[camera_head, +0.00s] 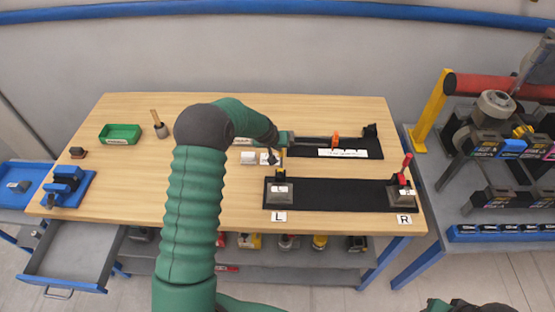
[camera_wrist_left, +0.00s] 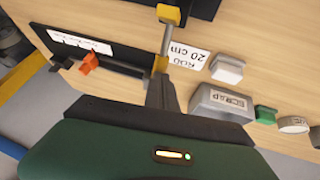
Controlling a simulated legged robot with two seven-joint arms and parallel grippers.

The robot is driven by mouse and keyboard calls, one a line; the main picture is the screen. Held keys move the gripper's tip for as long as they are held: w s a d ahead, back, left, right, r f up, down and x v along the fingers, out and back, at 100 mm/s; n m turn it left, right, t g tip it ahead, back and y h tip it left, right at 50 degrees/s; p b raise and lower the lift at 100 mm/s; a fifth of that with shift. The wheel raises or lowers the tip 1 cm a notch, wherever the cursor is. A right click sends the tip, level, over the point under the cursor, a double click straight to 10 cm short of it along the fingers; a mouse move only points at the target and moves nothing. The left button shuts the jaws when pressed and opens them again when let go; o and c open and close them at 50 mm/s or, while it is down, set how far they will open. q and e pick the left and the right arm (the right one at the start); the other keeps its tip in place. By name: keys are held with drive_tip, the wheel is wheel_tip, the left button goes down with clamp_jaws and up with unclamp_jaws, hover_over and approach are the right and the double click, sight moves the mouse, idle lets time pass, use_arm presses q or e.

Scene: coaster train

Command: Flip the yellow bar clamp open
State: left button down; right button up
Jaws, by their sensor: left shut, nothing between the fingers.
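The yellow bar clamp (camera_head: 281,165) stands at the left end of the black fixture (camera_head: 340,194), by the L label. Its yellow part looks roughly upright in the head view. In the left wrist view a yellow end (camera_wrist_left: 169,14) and a grey bar show just beyond my fingers. My left gripper (camera_head: 273,157) is shut and empty, right beside the clamp's upper part. In the left wrist view its fingertips (camera_wrist_left: 161,76) are close to a second yellow piece (camera_wrist_left: 160,64); I cannot tell if they touch. My right gripper's fingers are out of view.
The red clamp (camera_head: 406,166) stands at the fixture's right end. A second black board (camera_head: 370,150) with an orange piece (camera_head: 335,139) lies behind. The table's left middle is mostly clear.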

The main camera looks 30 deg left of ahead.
use_arm(q)
drive_tip(key=shift+w+f, duration=0.15)
drive_tip(key=shift+f, duration=0.15)
drive_tip(key=shift+w+a+f, duration=0.2)
drive_tip(key=shift+w+f, duration=0.15)
drive_tip(key=shift+b, duration=0.4)
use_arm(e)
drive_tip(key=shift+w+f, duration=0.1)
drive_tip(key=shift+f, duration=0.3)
use_arm(q)
drive_tip(key=shift+f, duration=0.1)
